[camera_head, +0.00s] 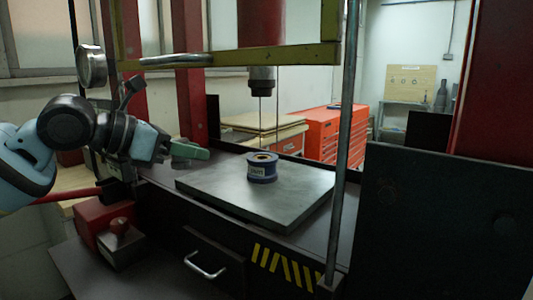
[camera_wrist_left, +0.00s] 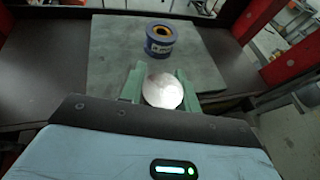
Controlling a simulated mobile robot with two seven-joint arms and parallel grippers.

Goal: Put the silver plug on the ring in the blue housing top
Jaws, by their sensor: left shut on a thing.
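The blue housing (camera_head: 262,168) stands upright on a grey steel plate (camera_head: 300,190). In the left wrist view the green fingers of my left gripper (camera_wrist_left: 160,88) are shut on the round silver plug (camera_wrist_left: 163,92). The plug is hard to make out in the head view. My right gripper is not in view.
A press ram (camera_head: 262,82) hangs above the plate, with thin rods beside it. A vertical steel rod (camera_head: 343,140) stands at the front right. A yellow crossbar (camera_head: 230,58) spans above. A red box (camera_head: 100,215) is at the lower left. The plate around the housing is clear.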

